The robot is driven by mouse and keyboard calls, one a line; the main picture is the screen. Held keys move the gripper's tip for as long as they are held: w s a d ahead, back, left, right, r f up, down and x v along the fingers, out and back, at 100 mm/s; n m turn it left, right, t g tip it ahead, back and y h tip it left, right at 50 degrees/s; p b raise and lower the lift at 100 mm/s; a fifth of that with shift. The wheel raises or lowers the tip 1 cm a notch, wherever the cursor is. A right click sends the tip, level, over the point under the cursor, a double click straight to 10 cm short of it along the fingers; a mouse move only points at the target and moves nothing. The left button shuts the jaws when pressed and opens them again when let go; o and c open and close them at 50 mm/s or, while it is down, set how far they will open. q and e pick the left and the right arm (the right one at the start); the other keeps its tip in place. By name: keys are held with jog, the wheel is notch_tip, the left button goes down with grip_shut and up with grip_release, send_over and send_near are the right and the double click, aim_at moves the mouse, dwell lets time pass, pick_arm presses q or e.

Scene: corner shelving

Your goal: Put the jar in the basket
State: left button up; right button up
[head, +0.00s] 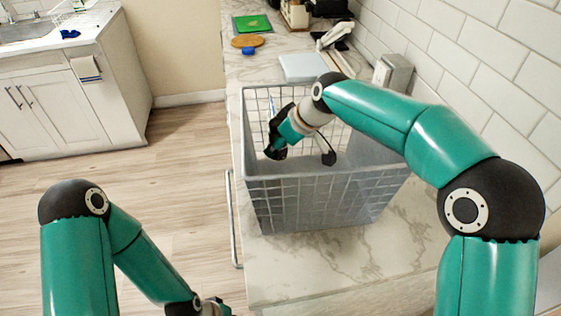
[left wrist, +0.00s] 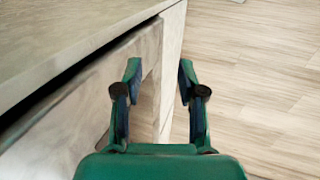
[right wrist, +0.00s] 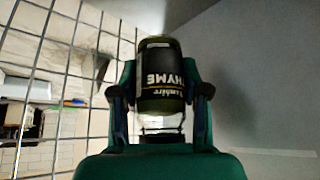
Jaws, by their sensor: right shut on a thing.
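The basket (head: 310,190) is a grey wire-grid container standing on the marble counter. My right gripper (head: 275,148) reaches down inside it, near its left side. In the right wrist view my right gripper (right wrist: 160,90) is shut on the jar (right wrist: 160,75), a dark green jar with a black label reading "THYME". The basket's grid wall (right wrist: 75,40) shows to the left of the jar there. The jar is hidden in the head view. My left gripper (left wrist: 160,85) is open and empty beside the counter's side, above the floor.
A white board (head: 303,67), a round wooden board (head: 248,41) and a green mat (head: 252,24) lie on the counter behind the basket. A tiled wall (head: 480,60) bounds the right side. Open wooden floor (head: 160,150) lies to the left.

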aim_at(280, 160)
jog(key=shift+f, duration=2.75)
jog(key=o, duration=1.2)
jog(key=shift+r, duration=0.1)
jog(key=b+v, duration=0.1)
jog(key=v, duration=1.1)
